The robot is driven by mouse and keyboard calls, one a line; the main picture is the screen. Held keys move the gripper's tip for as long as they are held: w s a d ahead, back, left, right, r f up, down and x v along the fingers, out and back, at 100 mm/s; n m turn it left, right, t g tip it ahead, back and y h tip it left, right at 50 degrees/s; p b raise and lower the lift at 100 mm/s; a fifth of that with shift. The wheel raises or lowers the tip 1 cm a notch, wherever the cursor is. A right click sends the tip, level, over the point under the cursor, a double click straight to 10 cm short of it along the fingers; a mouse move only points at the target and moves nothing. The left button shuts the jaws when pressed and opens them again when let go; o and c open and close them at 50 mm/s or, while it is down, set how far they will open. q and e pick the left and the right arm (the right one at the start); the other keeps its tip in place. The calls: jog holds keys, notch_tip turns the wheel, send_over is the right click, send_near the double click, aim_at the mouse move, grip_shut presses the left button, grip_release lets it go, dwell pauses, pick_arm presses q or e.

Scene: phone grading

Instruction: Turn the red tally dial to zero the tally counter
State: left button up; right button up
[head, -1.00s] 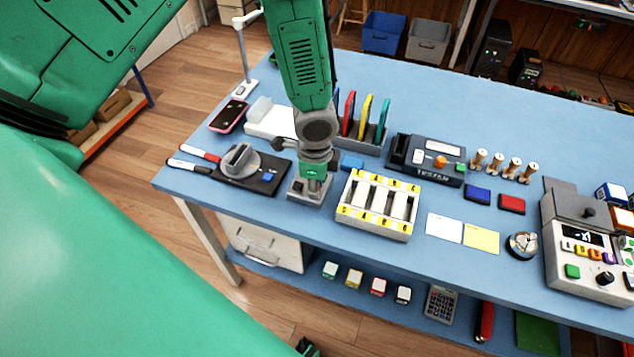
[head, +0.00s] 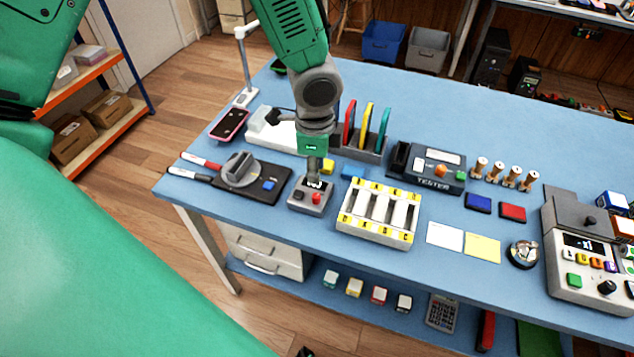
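The tally counter (head: 304,207) is a small grey box near the front edge of the blue table, left of the middle. Its red dial (head: 316,198) shows on top, on the right side, with a dark part to its left. My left gripper (head: 314,182) points down just above the back of the counter. Its fingers look like one narrow grey shape, so I cannot tell whether they are parted. The red dial is in front of the fingertips and nothing shows gripped. My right gripper is not in view.
A dark pad with a grey knob (head: 240,168) lies left of the counter. A white slotted tray (head: 376,234) stands close on the right.

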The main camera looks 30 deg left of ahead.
pick_arm(q)
jog(key=shift+r, duration=1.45)
jog(key=shift+s+f, duration=0.1)
jog(key=s+f+n, duration=0.1)
jog(key=s+f, duration=0.1)
jog(key=s+d+f+n+h, duration=0.1)
jog(key=s+f, duration=0.1)
jog(key=f, duration=0.1)
jog(key=s+d+f+n+g, duration=0.1)
jog(key=s+f, duration=0.1)
jog(key=shift+s+d+f+h, duration=0.2)
jog(key=shift+s+h, duration=0.1)
jog(key=shift+s, duration=0.1)
jog(key=s+a+f+n+y, duration=0.1)
jog(key=s+a+f+n, duration=0.1)
jog(key=s+f+n, duration=0.5)
jog(key=s+a+f+n, duration=0.3)
jog(key=s+f, duration=0.1)
jog(key=s, duration=0.7)
notch_tip(320, 180, down, 8)
jog(key=w+d+t+b, duration=0.1)
jog(key=w+b, duration=0.1)
jog(key=b, duration=0.6)
jog(key=shift+w+d+r, duration=0.2)
jog(key=shift+w, duration=0.15)
